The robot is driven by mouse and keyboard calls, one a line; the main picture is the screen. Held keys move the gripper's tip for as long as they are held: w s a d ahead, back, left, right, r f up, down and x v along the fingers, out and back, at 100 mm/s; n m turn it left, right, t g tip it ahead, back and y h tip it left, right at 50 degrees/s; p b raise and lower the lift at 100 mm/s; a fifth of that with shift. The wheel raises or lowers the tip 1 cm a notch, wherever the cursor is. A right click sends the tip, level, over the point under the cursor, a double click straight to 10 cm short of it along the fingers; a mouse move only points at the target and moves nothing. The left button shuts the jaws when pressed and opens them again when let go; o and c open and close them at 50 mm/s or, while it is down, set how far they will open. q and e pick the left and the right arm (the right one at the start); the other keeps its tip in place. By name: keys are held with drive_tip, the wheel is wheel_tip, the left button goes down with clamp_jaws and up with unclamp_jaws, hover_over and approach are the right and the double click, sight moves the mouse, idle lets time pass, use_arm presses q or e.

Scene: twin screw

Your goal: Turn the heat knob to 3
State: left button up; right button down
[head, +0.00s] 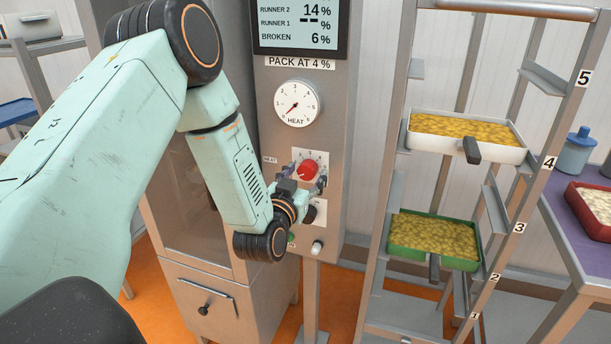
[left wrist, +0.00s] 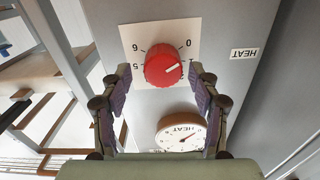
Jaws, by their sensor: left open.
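The red heat knob (head: 308,169) sits on a white scale plate on the grey control panel. In the left wrist view the knob (left wrist: 162,68) appears upside down, and its white pointer line aims at about 1, near the 0 side. My left gripper (head: 306,179) is open in front of the knob. In the left wrist view its two fingers (left wrist: 160,80) stand on either side of the knob, with gaps visible. The round heat gauge (head: 297,103) is above the knob, its needle low at the left near 0. My right gripper is not in view.
A display (head: 300,24) tops the panel. Below the knob are a dark control partly behind my gripper and a white knob (head: 317,247). A rack at the right holds a white tray (head: 510,154) and a green tray (head: 405,250) of yellow pieces.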

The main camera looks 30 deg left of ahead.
use_arm(q)
drive_tip(key=shift+w+a+f, duration=0.1)
drive_tip(key=shift+a+f, duration=0.1)
drive_tip(key=shift+a, duration=0.15)
drive_tip(key=shift+c, duration=1)
drive_tip(key=shift+d+r, duration=0.15)
drive_tip(key=shift+d, duration=0.1)
drive_tip(key=c, duration=0.4)
drive_tip(key=shift+a, duration=0.15)
drive_tip(key=c, duration=0.4)
drive_tip(key=shift+c, duration=0.9)
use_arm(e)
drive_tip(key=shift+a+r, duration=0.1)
